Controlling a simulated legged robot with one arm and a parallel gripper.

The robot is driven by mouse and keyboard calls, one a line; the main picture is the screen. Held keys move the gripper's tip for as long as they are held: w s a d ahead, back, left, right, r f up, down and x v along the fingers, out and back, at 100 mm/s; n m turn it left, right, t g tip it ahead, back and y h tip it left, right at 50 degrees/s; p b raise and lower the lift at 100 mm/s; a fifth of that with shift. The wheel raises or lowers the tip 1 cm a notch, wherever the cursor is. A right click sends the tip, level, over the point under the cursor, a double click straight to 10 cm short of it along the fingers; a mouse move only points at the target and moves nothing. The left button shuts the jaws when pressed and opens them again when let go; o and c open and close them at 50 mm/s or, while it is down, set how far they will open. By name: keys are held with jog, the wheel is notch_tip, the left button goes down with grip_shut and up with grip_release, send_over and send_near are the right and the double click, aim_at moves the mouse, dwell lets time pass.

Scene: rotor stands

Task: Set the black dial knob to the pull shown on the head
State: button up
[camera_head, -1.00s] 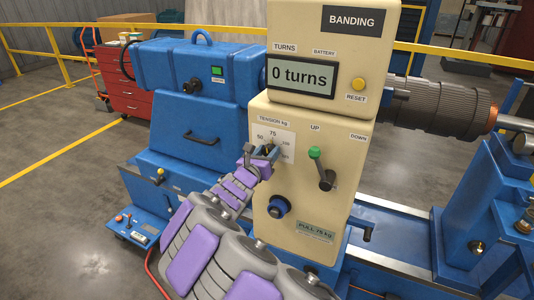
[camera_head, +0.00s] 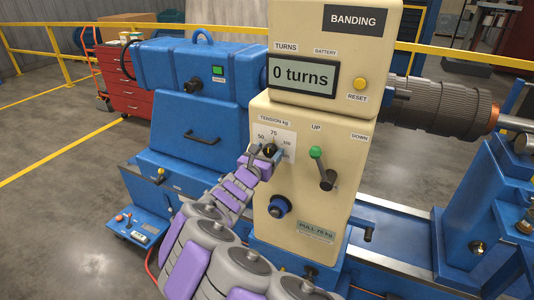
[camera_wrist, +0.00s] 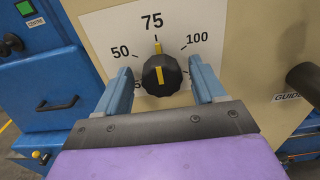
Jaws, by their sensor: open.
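The black dial knob (camera_wrist: 163,78) is on the cream panel, in the middle of a white scale marked 50, 75 and 100. Its yellow pointer line points up at the 75 mark. In the head view the knob (camera_head: 269,150) shows under the "TENSION kg" label. My gripper (camera_wrist: 160,72) is open, with one blue finger on each side of the knob and a small gap at each side. In the head view my gripper (camera_head: 266,154) is at the scale. The plate on the head (camera_head: 316,231) reads PULL 75 kg.
A blue-ringed knob (camera_head: 279,206) is below. The display (camera_head: 301,75) reads 0 turns, beside a yellow reset button (camera_head: 358,84). A blue machine housing (camera_head: 200,125) stands to the left.

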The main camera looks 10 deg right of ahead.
jog(key=p+v, duration=0.3)
jog(key=v, duration=1.4)
jog(key=shift+a, duration=0.2)
jog(key=shift+s+d, duration=0.1)
jog(key=s+d+r+m+g+h, duration=0.2)
jog(key=s+d+m+g, duration=0.3)
jog(key=d, duration=0.4)
jog(key=s+d+r+m+g+h, duration=0.2)
jog(key=s+d+r+m+g, duration=0.15)
jog(key=d+m, duration=0.45)
jog(key=s+d+f+m+g+y, duration=0.25)
jog(key=s+d+m+g, duration=0.25)
jog(key=s+d+m, duration=0.45)
jog(key=s+a+f+m+g+y, duration=0.1)
jog(key=s+a+f+y, duration=0.15)
jog(key=s, duration=0.35)
jog(key=s+a+f+m+g+y, duration=0.1)
jog(key=s+a+m+g+y, duration=0.1)
jog(key=s+y, duration=0.3)
jog(key=s+a+f+m+y, duration=0.1)
jog(key=s+a+m+y, duration=0.2)
jog(key=s+a, duration=0.6)
jog(key=shift+s+a+f+y, duration=0.15)
jog(key=shift+s+a+y, duration=0.15)
jog(key=shift+a+y, duration=0.65)
